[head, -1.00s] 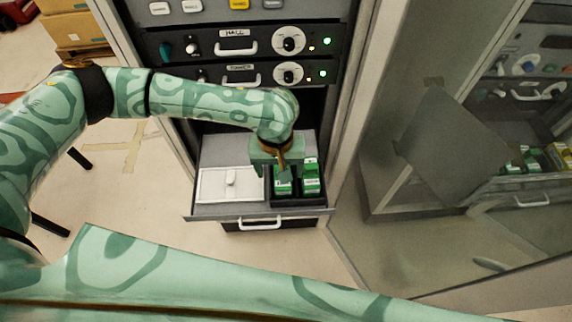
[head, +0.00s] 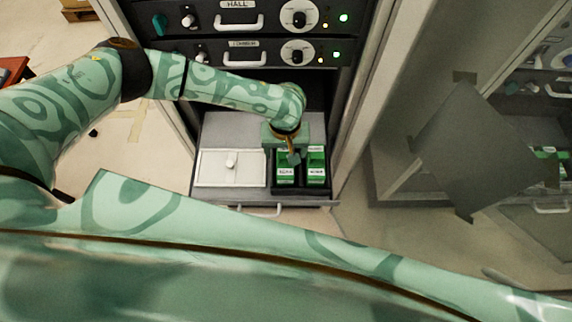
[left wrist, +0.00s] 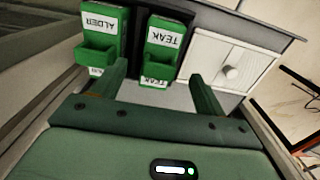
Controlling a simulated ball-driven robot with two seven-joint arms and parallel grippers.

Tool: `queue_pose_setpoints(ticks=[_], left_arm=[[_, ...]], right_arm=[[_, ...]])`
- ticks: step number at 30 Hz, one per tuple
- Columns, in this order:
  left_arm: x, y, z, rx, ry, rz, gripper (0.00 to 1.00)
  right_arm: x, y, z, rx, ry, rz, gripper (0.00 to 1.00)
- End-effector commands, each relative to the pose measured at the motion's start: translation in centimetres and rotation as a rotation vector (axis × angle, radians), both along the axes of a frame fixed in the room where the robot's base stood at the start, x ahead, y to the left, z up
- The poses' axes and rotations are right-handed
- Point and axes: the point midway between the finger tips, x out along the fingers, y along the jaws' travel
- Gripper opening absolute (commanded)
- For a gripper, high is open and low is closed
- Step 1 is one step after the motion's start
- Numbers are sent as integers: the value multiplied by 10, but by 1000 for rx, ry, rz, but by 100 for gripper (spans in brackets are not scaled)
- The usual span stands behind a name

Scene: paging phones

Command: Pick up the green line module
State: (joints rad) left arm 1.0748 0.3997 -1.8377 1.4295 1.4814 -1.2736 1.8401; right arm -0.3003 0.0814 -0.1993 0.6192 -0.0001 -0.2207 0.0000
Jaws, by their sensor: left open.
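Green modules with white labels stand in a black holder in the open drawer, under my left gripper (head: 291,156). In the left wrist view, one module (left wrist: 102,35) reads ALDER and another (left wrist: 163,42) reads TEAK. The left module (head: 285,174) and right module (head: 316,168) show in the head view. In the left wrist view, the fingers of my left gripper (left wrist: 160,88) are open, with the lower part of the TEAK row between them. The jaws are not closed on anything. More white labels show below these two, partly hidden. My right gripper is out of view.
A white lidded box (head: 231,168) with a knob sits left of the modules in the drawer (head: 225,126). Rack units with handles and dials (head: 245,52) stand above. A grey panel (head: 475,140) and reflective cabinet side are at the right.

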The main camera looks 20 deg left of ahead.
Motion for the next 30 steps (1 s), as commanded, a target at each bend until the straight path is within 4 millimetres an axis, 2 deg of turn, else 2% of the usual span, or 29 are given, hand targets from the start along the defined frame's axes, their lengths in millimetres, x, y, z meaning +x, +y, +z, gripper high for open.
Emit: queue_pose_setpoints(ticks=[9,17,18,24,26,30], left_arm=[[6,0,-47,2,2,0,73],[6,0,-51,1,1,0,73],[6,0,-51,1,1,0,70],[6,0,-51,1,1,0,14],[6,0,-51,1,0,0,0],[7,0,-51,0,0,0,0]], right_arm=[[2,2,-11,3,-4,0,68],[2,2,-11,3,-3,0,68],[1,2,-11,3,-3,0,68],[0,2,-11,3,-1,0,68],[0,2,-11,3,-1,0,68],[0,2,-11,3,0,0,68]])
